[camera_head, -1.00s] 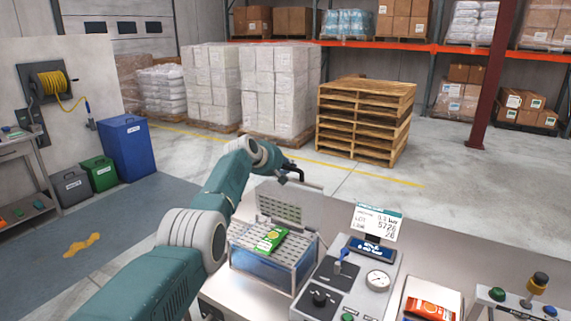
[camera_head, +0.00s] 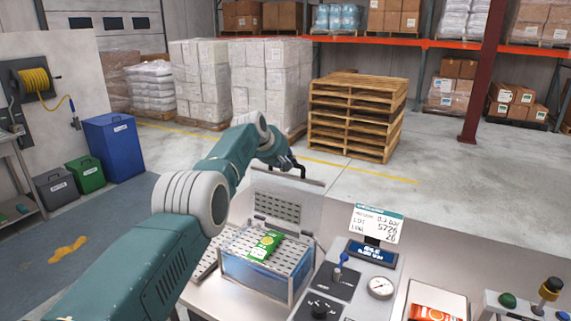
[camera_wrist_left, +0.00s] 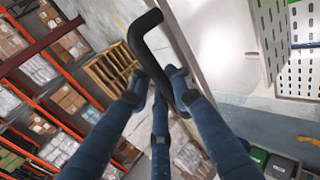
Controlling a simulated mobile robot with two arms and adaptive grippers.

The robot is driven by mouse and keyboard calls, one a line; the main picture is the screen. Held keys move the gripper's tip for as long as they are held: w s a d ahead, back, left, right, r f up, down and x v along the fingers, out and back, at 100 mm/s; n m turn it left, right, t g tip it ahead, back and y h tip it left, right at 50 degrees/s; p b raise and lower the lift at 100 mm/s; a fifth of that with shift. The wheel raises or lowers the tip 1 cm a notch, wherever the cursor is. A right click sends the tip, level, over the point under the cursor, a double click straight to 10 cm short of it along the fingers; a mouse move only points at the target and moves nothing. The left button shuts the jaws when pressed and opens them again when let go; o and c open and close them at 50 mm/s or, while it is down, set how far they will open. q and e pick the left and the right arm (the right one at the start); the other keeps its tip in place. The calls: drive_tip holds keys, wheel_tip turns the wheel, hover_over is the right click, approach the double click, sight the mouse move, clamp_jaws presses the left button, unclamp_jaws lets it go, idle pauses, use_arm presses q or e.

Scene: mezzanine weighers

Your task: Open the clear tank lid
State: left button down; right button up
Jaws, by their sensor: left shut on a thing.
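The clear tank (camera_head: 262,279) stands on the bench, with a perforated plate inside and a green and yellow packet (camera_head: 264,246) on that plate. Its clear lid (camera_head: 313,206) stands raised, roughly upright, at the tank's back edge. My left gripper (camera_head: 284,163) is at the lid's upper edge, shut on the black lid handle (camera_head: 299,172). In the left wrist view, the blue fingers of the gripper (camera_wrist_left: 164,80) close around the bent black handle (camera_wrist_left: 146,30), and the lid (camera_wrist_left: 232,40) is beside it. My right gripper is not in view.
Right of the tank stands a control panel with a gauge (camera_head: 380,287) and a display (camera_head: 372,252). An orange packet (camera_head: 432,312) lies farther right. Stacked wooden pallets (camera_head: 355,117) stand on the floor beyond the bench.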

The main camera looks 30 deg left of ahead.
use_arm(q)
drive_tip(key=shift+f, duration=0.25)
drive_tip(key=c, duration=1.7)
unclamp_jaws()
drive_tip(key=shift+o, duration=0.2)
drive_tip(key=shift+r, duration=0.25)
drive_tip(key=shift+r, duration=0.1)
drive_tip(key=shift+s+a+r, duration=0.1)
drive_tip(key=shift+s+r, duration=0.25)
drive_tip(key=shift+s, duration=0.05)
drive_tip(key=shift+s+r, duration=0.3)
drive_tip(key=shift+s, duration=0.25)
drive_tip(key=shift+v, duration=2.35)
